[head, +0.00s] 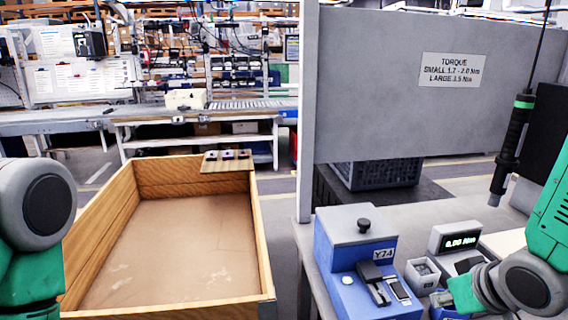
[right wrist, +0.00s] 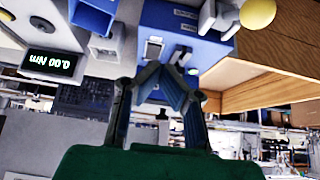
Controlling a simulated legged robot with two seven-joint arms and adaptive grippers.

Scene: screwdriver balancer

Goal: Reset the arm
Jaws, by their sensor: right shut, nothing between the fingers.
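My right arm comes in from the right in the head view. Its green gripper body (head: 463,293) is low over the bench, to the right of the blue Y74 box (head: 340,258); its fingers are hard to make out there. In the right wrist view my right gripper (right wrist: 168,72) is shut and empty, with the blue box (right wrist: 215,50) beyond its fingertips. A black screwdriver (head: 512,145) with a green band hangs upright on its cable, above and apart from the gripper. My left arm shows at the left edge; its gripper is out of view.
A torque display (head: 455,238) reads 0.00 Nm, with a small grey bin (head: 422,275) beside it. A wooden crate (head: 268,255) stands left of the bench. A grey panel (head: 400,125) with a torque sign rises behind the bench. A dark basket (head: 380,173) sits behind it.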

